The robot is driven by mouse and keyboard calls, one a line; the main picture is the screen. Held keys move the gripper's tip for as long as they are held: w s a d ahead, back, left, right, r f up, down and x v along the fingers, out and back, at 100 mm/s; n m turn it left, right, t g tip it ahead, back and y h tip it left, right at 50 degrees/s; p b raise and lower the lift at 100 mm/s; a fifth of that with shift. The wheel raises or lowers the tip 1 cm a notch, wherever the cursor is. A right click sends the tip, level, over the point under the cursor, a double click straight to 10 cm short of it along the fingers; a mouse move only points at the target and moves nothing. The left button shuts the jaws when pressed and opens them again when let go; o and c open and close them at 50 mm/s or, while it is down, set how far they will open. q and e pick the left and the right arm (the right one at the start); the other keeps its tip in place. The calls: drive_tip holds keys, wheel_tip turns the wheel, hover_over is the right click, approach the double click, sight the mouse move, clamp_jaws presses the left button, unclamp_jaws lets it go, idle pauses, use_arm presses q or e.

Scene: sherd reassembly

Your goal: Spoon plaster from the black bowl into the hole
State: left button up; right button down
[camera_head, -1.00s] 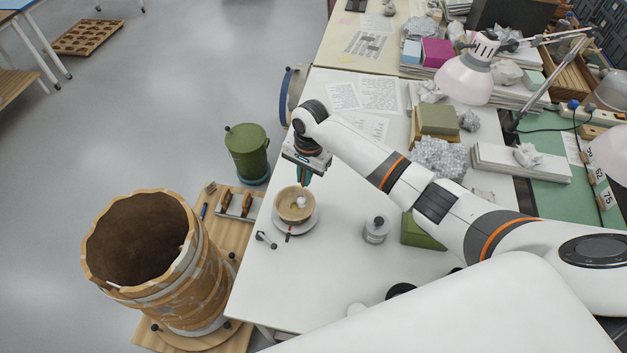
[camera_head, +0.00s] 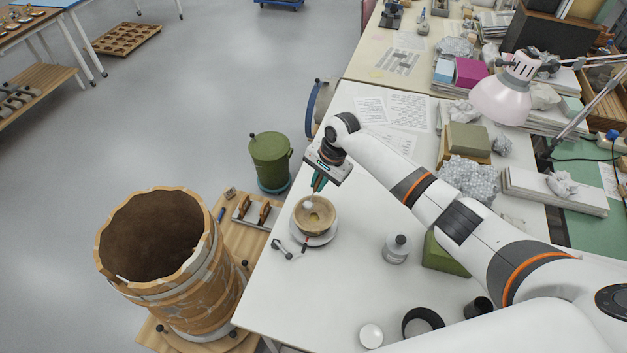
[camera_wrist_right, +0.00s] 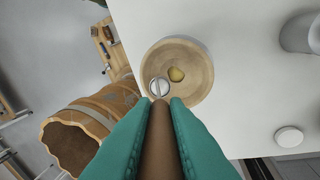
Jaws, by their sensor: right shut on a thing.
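My right gripper (camera_head: 318,186) has teal fingers closed on the brown handle of a spoon (camera_wrist_right: 159,88). The spoon's pale head is over the inside of a tan bowl (camera_head: 328,222), near its rim; whether it touches is unclear. A black open round vessel (camera_head: 422,321), perhaps the black bowl, is near the table's front edge. I cannot make out a clear hole. My left gripper is out of view.
A large patched vessel (camera_head: 190,290) with a jagged open rim stands left of the white table (camera_head: 330,285). Small tools (camera_head: 287,250) lie by the saucer. A lidded jar (camera_head: 396,248), a white disc (camera_head: 370,335) and a green block (camera_head: 440,252) stand to the right.

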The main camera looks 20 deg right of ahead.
drive_tip(key=s+d+f+t+y+b, duration=0.1)
drive_tip(key=b, duration=0.1)
drive_tip(key=s+d+f+y+b, duration=0.1)
drive_tip(key=b, duration=0.2)
drive_tip(key=d+f+t+y+b, duration=0.1)
drive_tip(key=d+f+y+b, duration=0.1)
drive_tip(key=b, duration=0.1)
drive_tip(key=shift+s+t, duration=0.3)
drive_tip(key=shift+s, duration=0.1)
drive_tip(key=shift+s+d+f+t+y+b, duration=0.35)
drive_tip(key=shift+d+f+t+y+b, duration=0.45)
drive_tip(key=shift+b, duration=1.35)
drive_tip(key=shift+s+d+f+t+y+b, duration=0.45)
drive_tip(key=shift+y+b, duration=0.75)
drive_tip(key=shift+b, duration=0.95)
drive_tip(key=shift+s+d+f+t+y+b, duration=0.35)
drive_tip(key=shift+f+t+y+b, duration=0.55)
drive_tip(key=shift+b, duration=1.25)
drive_tip(key=shift+r, duration=0.2)
